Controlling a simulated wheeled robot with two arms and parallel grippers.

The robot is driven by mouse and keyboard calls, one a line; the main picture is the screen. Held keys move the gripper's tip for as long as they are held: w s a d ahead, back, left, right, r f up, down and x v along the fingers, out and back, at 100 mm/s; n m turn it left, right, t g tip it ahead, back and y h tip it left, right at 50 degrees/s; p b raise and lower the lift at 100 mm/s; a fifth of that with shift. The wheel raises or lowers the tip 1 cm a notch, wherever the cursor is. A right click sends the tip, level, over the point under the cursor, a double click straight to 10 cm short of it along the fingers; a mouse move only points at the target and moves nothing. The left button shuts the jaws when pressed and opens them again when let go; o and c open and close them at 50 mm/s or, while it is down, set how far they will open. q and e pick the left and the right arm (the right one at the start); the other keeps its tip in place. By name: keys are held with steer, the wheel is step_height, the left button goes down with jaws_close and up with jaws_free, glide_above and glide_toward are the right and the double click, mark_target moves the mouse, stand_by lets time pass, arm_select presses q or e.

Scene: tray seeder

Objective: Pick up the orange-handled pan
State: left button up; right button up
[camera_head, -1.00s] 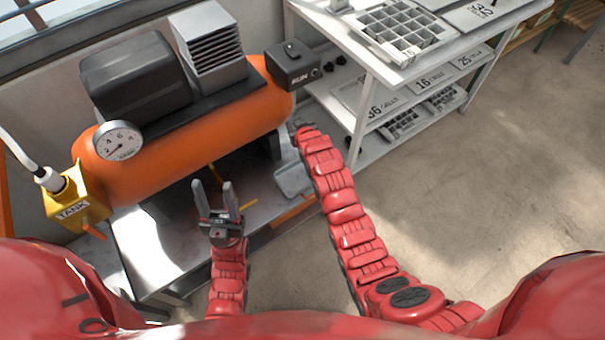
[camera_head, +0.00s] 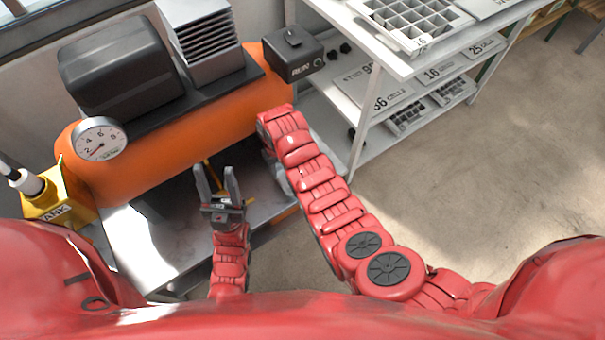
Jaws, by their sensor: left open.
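The pan is mostly hidden behind my right arm. A short strip of its orange handle (camera_head: 285,213) shows at the front edge of the metal bench, left of that arm. My left gripper (camera_head: 217,182) is open and empty, fingers pointing away over the bench, to the left of the handle and apart from it. My right arm reaches across the pan toward the orange tank. Its gripper is hidden beyond the arm's far end.
The orange compressor tank (camera_head: 150,165) with its gauge (camera_head: 99,139) fills the back of the metal bench (camera_head: 150,245). A white shelf rack (camera_head: 362,130) stands right. Floor at right is clear.

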glide_above(281, 184)
steer(key=shift+d+f+b, duration=0.15)
steer(key=shift+f+b, duration=0.2)
steer(key=shift+f, duration=2.15)
steer(key=shift+f, duration=0.45)
step_height(281, 184, down, 4)
steer(key=b, duration=0.3)
steer(key=shift+f+b, duration=0.15)
steer(key=shift+b, duration=0.2)
jaws_close()
